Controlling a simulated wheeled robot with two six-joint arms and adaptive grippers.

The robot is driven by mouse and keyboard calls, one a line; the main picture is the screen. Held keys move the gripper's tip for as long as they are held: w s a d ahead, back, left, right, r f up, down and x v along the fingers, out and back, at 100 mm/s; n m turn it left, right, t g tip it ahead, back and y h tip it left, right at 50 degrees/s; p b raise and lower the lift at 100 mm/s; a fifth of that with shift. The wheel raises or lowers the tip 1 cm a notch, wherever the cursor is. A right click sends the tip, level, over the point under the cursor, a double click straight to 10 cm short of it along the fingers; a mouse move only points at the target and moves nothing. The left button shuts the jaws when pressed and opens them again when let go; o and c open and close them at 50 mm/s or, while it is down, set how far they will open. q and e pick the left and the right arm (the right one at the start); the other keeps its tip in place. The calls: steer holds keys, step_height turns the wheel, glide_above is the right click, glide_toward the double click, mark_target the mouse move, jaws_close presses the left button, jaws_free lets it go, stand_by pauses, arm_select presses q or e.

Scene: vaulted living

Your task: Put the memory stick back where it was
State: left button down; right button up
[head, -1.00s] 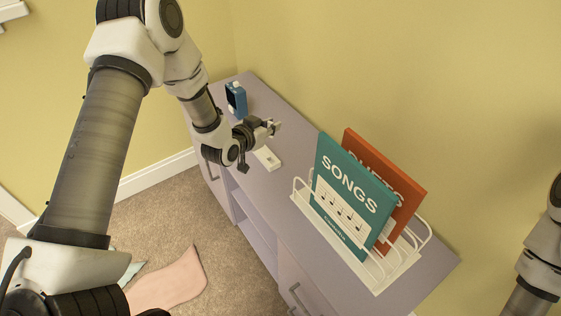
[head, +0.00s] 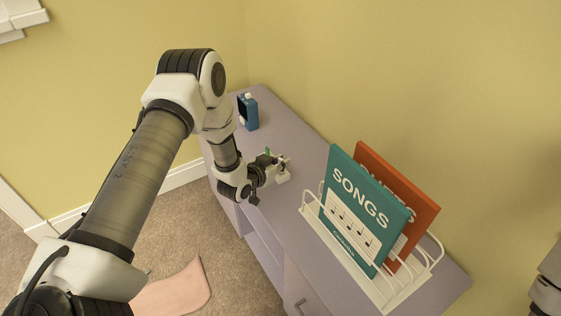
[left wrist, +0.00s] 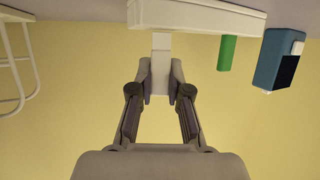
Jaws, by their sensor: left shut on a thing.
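My left gripper (head: 280,164) is over the top of the purple-grey cabinet, beside a white block (head: 284,178). In the left wrist view, which is upside down, the left gripper (left wrist: 160,88) is shut on a pale memory stick (left wrist: 160,70). The stick's narrower white end (left wrist: 161,41) meets the white block (left wrist: 200,17); I cannot tell how deep it sits. A small green piece (left wrist: 226,52) stands at the same block, and it shows behind the gripper in the head view (head: 267,151). My right gripper is out of view.
A white wire rack (head: 320,228) holds a teal songbook (head: 350,210) and an orange book (head: 412,200). Bare cabinet top lies between block and rack.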

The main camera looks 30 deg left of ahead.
arm_select(q)
steer(key=c, duration=1.1)
jaws_free()
steer(key=shift+f, duration=0.15)
steer(key=shift+c, duration=0.2)
steer(key=shift+r+p, duration=0.45)
steer(key=shift+r, duration=0.1)
steer(key=f+v, duration=0.1)
steer(key=v, duration=1.1)
steer(key=s+d+f+g, duration=0.1)
steer(key=s+f, duration=0.1)
steer(key=s, duration=0.1)
steer(key=s+d+f+g, duration=0.2)
steer(key=f, duration=0.1)
steer(key=s+d+f+g, duration=0.2)
steer(key=s+f, duration=0.1)
steer(key=shift+s+d+f+p, duration=0.1)
steer(key=shift+s+f+p, duration=0.1)
steer(key=shift+s+p, duration=0.15)
steer(key=s+d+f+n+g, duration=0.1)
steer(key=s+f+g, duration=0.2)
steer(key=s, duration=0.6)
steer(key=s+d+f+n+g+y, duration=0.1)
steer(key=s+f+g, duration=0.2)
steer(key=s, duration=0.7)
steer(key=g, duration=0.2)
steer(key=shift+s+d+g+y, duration=0.15)
steer(key=shift+d+g+y, duration=0.15)
steer(key=shift+d, duration=0.05)
